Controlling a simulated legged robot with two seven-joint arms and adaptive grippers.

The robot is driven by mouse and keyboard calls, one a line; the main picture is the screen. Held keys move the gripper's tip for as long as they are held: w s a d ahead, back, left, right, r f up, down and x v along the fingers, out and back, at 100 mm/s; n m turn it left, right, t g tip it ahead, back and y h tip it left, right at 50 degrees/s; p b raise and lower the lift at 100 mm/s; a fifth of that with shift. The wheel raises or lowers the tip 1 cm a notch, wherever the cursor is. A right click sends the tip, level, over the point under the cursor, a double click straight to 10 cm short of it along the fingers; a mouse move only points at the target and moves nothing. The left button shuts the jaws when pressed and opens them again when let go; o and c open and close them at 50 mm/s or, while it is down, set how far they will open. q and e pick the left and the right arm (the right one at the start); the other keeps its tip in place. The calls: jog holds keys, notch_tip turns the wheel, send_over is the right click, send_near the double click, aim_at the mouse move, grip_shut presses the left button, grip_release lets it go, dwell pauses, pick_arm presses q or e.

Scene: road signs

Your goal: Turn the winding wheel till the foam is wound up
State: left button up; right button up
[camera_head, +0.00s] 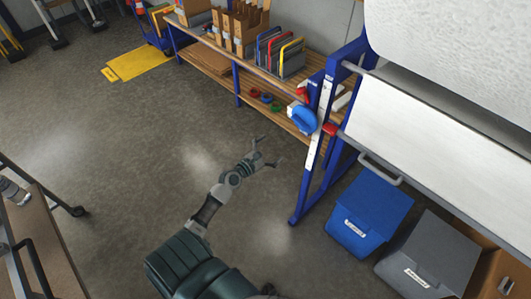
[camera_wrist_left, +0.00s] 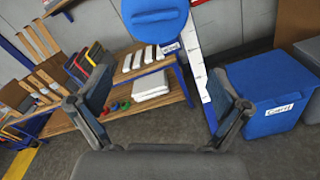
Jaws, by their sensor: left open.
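The blue winding wheel (camera_head: 303,119) is on the near end of a blue upright frame (camera_head: 311,165), with a red part just above it. In the left wrist view the wheel (camera_wrist_left: 155,18) shows as a blue disc at the top, cut by the picture edge. White foam (camera_head: 440,125) hangs as a sheet below a thick white roll (camera_head: 450,40) at the upper right. My left gripper (camera_head: 269,151) is open and empty, left of and apart from the wheel. Its spread fingers (camera_wrist_left: 163,88) also frame the left wrist view, below the wheel. My right gripper is not in view.
A blue bin (camera_head: 370,210) and a grey bin (camera_head: 430,258) stand below the foam. A wooden bench (camera_head: 215,62) with boards and folders runs along the wall. A cart (camera_head: 45,240) stands at the lower left. The floor between is clear.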

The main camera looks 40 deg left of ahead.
pick_arm(q)
jog(key=s, duration=0.3)
jog(key=shift+s, duration=0.25)
jog(key=shift+a, duration=0.1)
dwell(0.3)
jog(key=s+a, duration=0.1)
jog(key=s, duration=1.1)
jog(key=shift+r, duration=0.15)
